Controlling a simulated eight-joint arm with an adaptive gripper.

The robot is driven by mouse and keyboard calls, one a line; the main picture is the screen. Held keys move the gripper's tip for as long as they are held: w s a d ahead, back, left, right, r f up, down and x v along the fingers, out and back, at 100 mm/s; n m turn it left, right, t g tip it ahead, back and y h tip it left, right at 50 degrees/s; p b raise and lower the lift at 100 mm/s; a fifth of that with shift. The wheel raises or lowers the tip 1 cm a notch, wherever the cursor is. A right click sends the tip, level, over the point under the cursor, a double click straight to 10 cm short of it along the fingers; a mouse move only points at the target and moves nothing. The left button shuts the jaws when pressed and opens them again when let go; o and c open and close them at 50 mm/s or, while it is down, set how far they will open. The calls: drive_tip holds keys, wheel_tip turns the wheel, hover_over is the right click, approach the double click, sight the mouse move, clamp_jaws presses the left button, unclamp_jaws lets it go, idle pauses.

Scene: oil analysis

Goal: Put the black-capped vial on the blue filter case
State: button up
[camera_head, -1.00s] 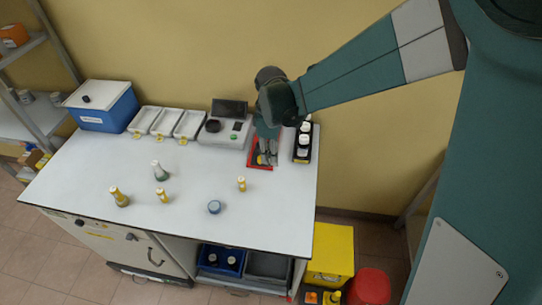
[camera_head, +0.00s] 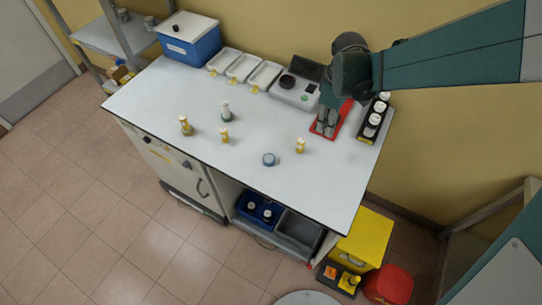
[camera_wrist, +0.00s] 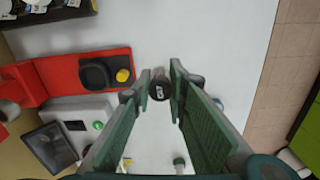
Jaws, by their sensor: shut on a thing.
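A black-capped vial (camera_wrist: 159,88) shows between my fingertips in the wrist view, its dark round cap facing the camera. My gripper (camera_wrist: 160,84) is shut on it. In the head view my gripper (camera_head: 324,129) is over the front part of the red stand (camera_head: 343,116), and the vial cannot be made out there. A small round blue case (camera_head: 269,159), which looks like the filter case, lies flat on the white bench, left of and nearer than my gripper. A bluish bit in the wrist view behind the right finger may be this case.
Several yellow bottles (camera_head: 300,146) and a grey-green flask (camera_head: 226,111) stand on the bench (camera_head: 180,88). A black rack (camera_head: 366,136) of white-capped bottles is right of the red stand. An instrument (camera_head: 294,95), white trays (camera_head: 243,68) and a blue box (camera_head: 190,42) line the back.

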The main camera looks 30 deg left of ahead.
wheel_tip(320, 180, up, 2)
drive_tip(key=m+p, duration=0.1)
drive_tip(key=p, duration=0.1)
hover_over(269, 158)
drive_tip(key=shift+r, duration=0.15)
drive_tip(key=shift+f, duration=2.9)
drive_tip(key=shift+f, duration=2.1)
drive_tip(key=shift+f, duration=0.15)
drive_tip(key=o, duration=0.9)
drive_tip(key=shift+c, duration=0.2)
